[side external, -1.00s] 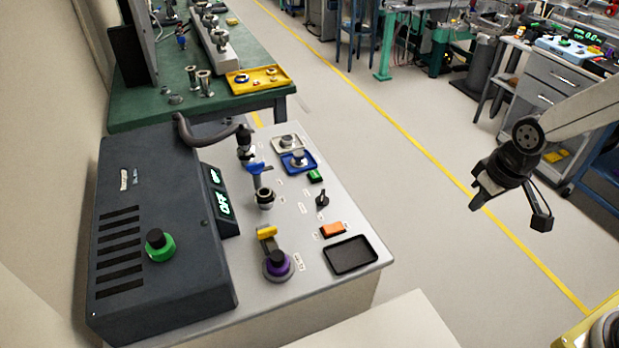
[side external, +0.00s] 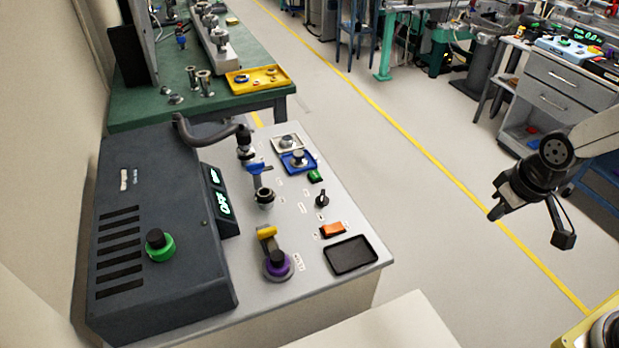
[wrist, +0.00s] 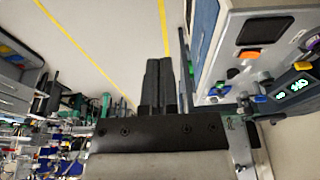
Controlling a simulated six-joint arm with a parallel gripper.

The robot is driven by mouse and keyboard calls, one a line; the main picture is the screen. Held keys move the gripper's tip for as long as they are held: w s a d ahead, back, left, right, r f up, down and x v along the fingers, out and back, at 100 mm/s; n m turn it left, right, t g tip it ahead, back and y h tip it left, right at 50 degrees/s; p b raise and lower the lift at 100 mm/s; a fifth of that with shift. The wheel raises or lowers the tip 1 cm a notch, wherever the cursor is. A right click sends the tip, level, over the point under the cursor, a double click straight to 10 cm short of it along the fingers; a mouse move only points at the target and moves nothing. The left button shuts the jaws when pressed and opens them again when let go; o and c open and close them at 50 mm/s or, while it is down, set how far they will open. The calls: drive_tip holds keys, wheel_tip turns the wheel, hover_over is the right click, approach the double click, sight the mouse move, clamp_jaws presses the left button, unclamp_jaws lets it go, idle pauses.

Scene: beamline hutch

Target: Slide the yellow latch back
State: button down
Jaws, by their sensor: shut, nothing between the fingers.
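The yellow latch (side external: 266,231) sits on the grey top of the bench panel, just behind the purple knob (side external: 279,264) in the side view. My gripper (side external: 494,214) is far to the right of it, in the air over the floor and well clear of the panel. In the wrist view my gripper's two dark fingers (wrist: 160,85) lie together, shut with nothing between them.
Near the latch are an orange button (side external: 333,230), a black tray (side external: 351,255), a small black knob (side external: 322,200) and a blue-handled valve (side external: 259,169). A dark box with a green knob (side external: 160,246) stands at the left. Open floor lies between panel and gripper.

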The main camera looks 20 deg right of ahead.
idle(0.4)
drive_tip(key=c, duration=0.7)
unclamp_jaws()
drive_tip(key=shift+w+a, duration=0.1)
drive_tip(key=shift+w, duration=0.05)
drive_tip(key=shift+o, duration=0.2)
drive_tip(key=n+g+y, duration=0.3)
drive_tip(key=n+y, duration=0.2)
drive_tip(key=n, duration=1.3)
approach(272, 228)
drive_tip(key=f, duration=0.1)
drive_tip(key=shift+a+f, duration=0.15)
drive_tip(key=shift+a, duration=0.25)
drive_tip(key=shift+f, duration=0.1)
drive_tip(key=shift+h, duration=0.3)
drive_tip(key=shift+x, duration=3.75)
